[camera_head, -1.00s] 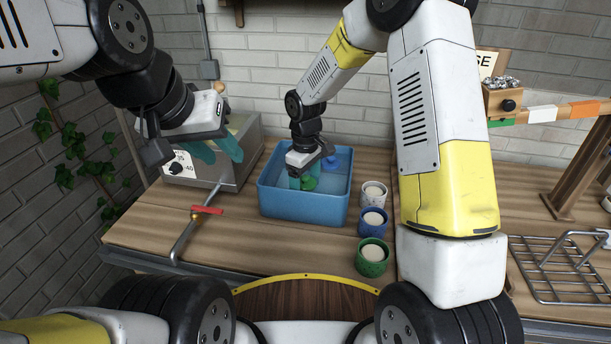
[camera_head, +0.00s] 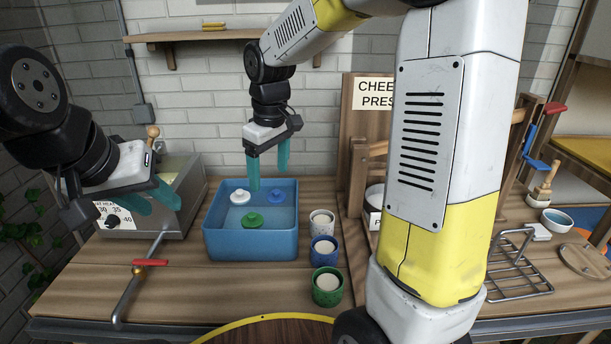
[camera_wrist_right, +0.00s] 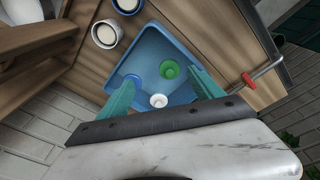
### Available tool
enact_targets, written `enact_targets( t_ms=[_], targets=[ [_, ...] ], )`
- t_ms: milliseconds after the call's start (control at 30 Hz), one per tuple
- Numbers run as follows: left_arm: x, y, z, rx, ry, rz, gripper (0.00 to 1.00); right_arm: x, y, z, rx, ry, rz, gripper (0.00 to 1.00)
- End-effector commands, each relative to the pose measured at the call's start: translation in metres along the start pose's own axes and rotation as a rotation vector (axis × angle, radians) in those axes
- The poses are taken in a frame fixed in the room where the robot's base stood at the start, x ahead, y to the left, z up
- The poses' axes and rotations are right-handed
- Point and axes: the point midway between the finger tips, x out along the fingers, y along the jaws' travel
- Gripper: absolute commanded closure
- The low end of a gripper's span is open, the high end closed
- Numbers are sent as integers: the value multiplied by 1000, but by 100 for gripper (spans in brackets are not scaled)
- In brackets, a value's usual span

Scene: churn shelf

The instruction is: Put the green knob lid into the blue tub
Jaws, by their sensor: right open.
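The green knob lid (camera_head: 253,220) lies inside the blue tub (camera_head: 250,245), on its floor toward the front. A white knob lid (camera_head: 239,197) and a blue knob lid (camera_head: 276,196) lie in the tub behind it. The right wrist view also shows the green lid (camera_wrist_right: 169,70) in the tub, apart from my fingers. My right gripper (camera_head: 268,180) is open and empty above the back of the tub. My left gripper (camera_head: 162,200) is empty at the left, near the metal box, with its teal fingers spread apart.
White, blue and green cups (camera_head: 327,287) stand in a row right of the tub. A metal box with a dial (camera_head: 190,200) and a red-handled metal rod (camera_head: 148,263) are on the left. A wire rack (camera_head: 515,270) is at the right. The front of the bench is mostly clear.

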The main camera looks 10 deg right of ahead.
Motion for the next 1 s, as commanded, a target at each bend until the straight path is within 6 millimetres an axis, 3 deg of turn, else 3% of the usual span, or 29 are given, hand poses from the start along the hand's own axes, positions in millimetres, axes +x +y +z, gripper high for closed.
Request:
enact_targets(
  t_ms=[33, 200, 400, 533, 733, 1000],
  targets=[
    [0, 0, 0, 0, 0, 0, 64, -17, 1, 16, 51, 33, 15, 24],
    [0, 0, 0, 0, 0, 0, 64, -55, -4, 65, 226, 134, 39, 24],
    [0, 0, 0, 0, 0, 0, 64, -83, -20, 121, 430, 266, 49, 24],
    [0, 0, 0, 0, 0, 0, 64, -91, -32, 152, 546, 348, 44, 24],
    [0, 0, 0, 0, 0, 0, 64, -94, -45, 177, 654, 429, 30, 24],
    [0, 0, 0, 0, 0, 0, 64, -93, -48, 182, 678, 446, 25, 24]
  ],
)
